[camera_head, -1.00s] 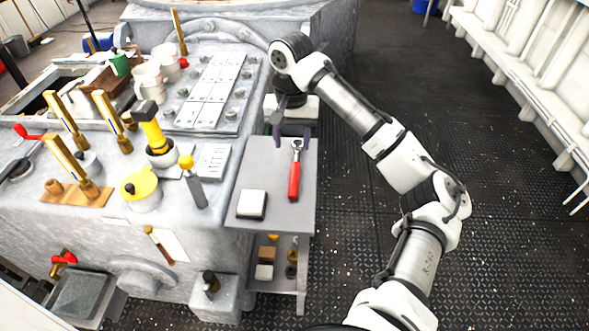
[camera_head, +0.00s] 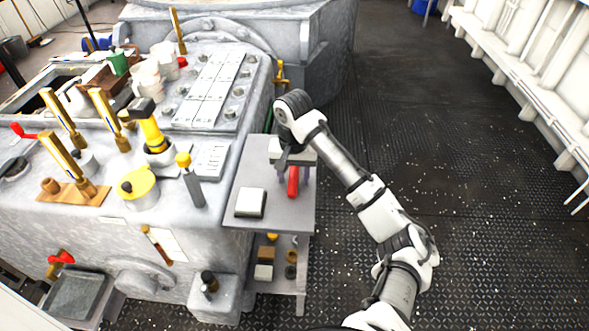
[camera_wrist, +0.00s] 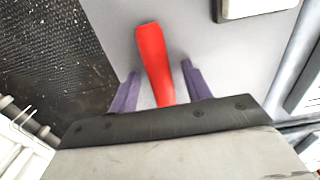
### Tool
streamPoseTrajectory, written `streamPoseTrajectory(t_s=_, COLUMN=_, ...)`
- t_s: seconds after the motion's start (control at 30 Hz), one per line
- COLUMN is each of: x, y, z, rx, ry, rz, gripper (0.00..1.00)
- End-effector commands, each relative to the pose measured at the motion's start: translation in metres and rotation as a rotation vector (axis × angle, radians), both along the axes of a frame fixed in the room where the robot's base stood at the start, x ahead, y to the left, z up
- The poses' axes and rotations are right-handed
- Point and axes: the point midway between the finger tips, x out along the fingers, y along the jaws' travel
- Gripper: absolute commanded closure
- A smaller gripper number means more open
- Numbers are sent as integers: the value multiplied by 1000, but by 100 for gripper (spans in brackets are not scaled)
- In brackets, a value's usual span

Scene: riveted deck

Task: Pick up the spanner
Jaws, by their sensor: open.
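The spanner (camera_head: 293,182) lies on the grey shelf (camera_head: 270,213) beside the machine. In the head view only its red handle shows; its metal head is hidden under my gripper. In the wrist view its red handle (camera_wrist: 152,58) runs from between the fingers out over the grey surface. My gripper (camera_wrist: 156,85) is open, with one purple finger on each side of the handle and a gap to each. In the head view my gripper (camera_head: 291,174) is above the spanner, and its fingers are partly hidden.
A pale square block (camera_head: 250,203) lies on the shelf left of the handle. The machine (camera_head: 215,225) with levers and a yellow-lidded pot (camera_head: 138,188) stands to the left. A lower shelf holds small items. The deck (camera_head: 460,180) to the right is clear.

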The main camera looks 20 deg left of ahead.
Motion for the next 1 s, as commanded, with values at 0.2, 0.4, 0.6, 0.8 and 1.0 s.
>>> streamPoseTrajectory(t_s=0.2, x=0, y=0, z=-1, rx=0, ry=-1, rz=0, gripper=51)
streamPoseTrajectory(t_s=0.4, x=0, y=0, z=-1, rx=0, ry=0, rz=0, gripper=76)
streamPoseTrajectory(t_s=0.6, x=0, y=0, z=0, rx=0, ry=0, rz=0, gripper=100)
streamPoseTrajectory(t_s=0.8, x=0, y=0, z=0, rx=0, ry=-1, rz=0, gripper=100)
streamPoseTrajectory(t_s=1.0, x=1, y=0, z=9, rx=0, ry=-3, rz=1, gripper=100)
